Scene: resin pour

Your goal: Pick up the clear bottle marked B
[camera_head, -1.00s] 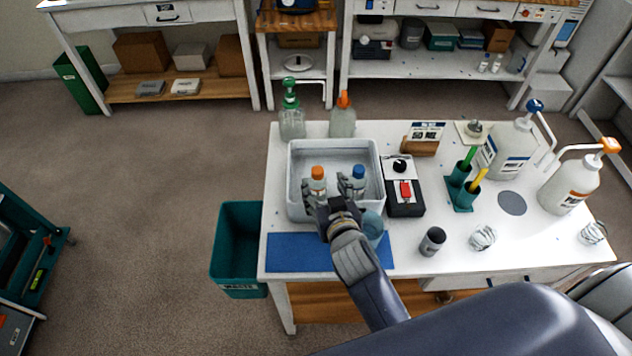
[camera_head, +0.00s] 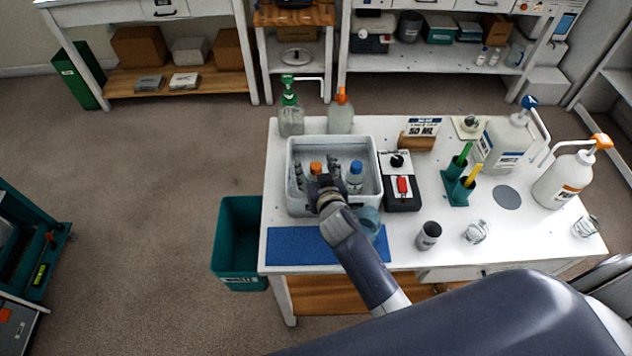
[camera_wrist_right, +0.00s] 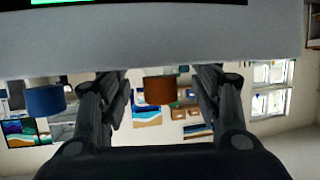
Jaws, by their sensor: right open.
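A small clear bottle with an orange cap (camera_head: 316,168) stands in the white tray (camera_head: 297,205). A second clear bottle with a blue cap (camera_head: 355,178) stands to its right in the tray. I cannot read a B on either. My right gripper (camera_head: 317,178) is open at the orange-capped bottle, its fingers to either side, hiding the bottle's lower part. In the right wrist view the orange cap (camera_wrist_right: 159,90) shows between the open fingers, apart from both. The blue cap (camera_wrist_right: 45,100) is outside them, to the left. My left gripper is not in view.
A green-pump bottle (camera_head: 291,118) and an orange-pump bottle (camera_head: 341,114) stand behind the tray. A black-and-white device (camera_head: 402,185) is right of it. A clear cup (camera_head: 369,222) stands in front, near the blue mat (camera_head: 300,247). Large pump jugs (camera_head: 503,145) stand at the right.

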